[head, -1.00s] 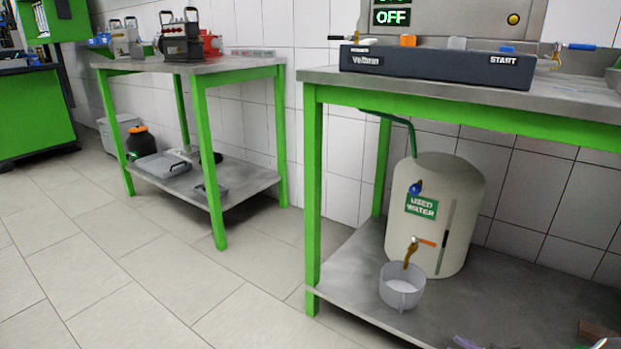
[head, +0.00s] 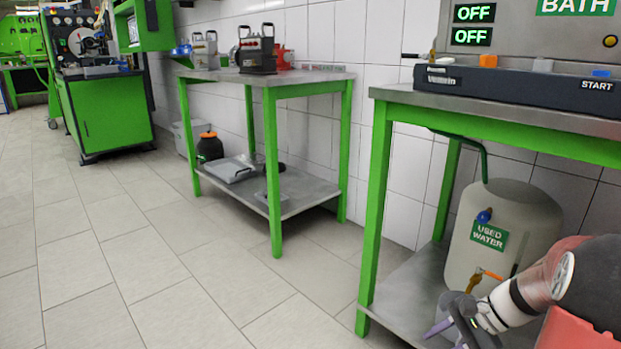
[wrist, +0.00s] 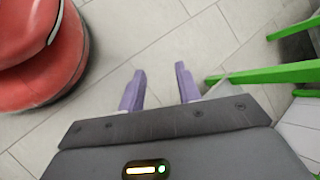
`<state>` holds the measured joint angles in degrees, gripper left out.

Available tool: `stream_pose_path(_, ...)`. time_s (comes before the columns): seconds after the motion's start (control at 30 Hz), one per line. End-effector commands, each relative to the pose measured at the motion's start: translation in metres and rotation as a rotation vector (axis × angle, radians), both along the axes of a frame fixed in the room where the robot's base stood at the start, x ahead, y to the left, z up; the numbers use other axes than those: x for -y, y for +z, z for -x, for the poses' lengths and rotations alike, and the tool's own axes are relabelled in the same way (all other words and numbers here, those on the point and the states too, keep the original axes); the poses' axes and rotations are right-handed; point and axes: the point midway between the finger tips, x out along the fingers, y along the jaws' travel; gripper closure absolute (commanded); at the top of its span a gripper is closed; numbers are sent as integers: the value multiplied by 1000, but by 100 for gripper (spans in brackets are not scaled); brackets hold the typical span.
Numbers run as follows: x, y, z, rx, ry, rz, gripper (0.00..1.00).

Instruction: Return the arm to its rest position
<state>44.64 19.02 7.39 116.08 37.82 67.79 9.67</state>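My gripper (wrist: 158,88) points down over the tiled floor in the wrist view. Its two purple fingers are apart with nothing between them. In the head view my gripper (head: 447,335) and part of my arm show at the lower right, in front of the lower shelf of the right green table. My arm hides part of the used water tank and the shelf there.
The right green table (head: 378,215) carries a control box with a START label (head: 520,86). The used water tank (head: 495,225) stands on its lower shelf. A second green table (head: 272,165) stands further left. The floor (head: 150,260) at left is clear.

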Motion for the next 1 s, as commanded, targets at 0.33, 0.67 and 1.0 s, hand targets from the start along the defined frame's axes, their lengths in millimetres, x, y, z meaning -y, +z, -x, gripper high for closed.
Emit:
stream_pose_path(0.33, -94, 78, 65, 225, 497, 496, 66)
stream_pose_path(0.67, -130, 115, 128, 499, 827, 835, 66)
stream_pose_path(1.0, -137, 153, 155, 664, 965, 988, 66)
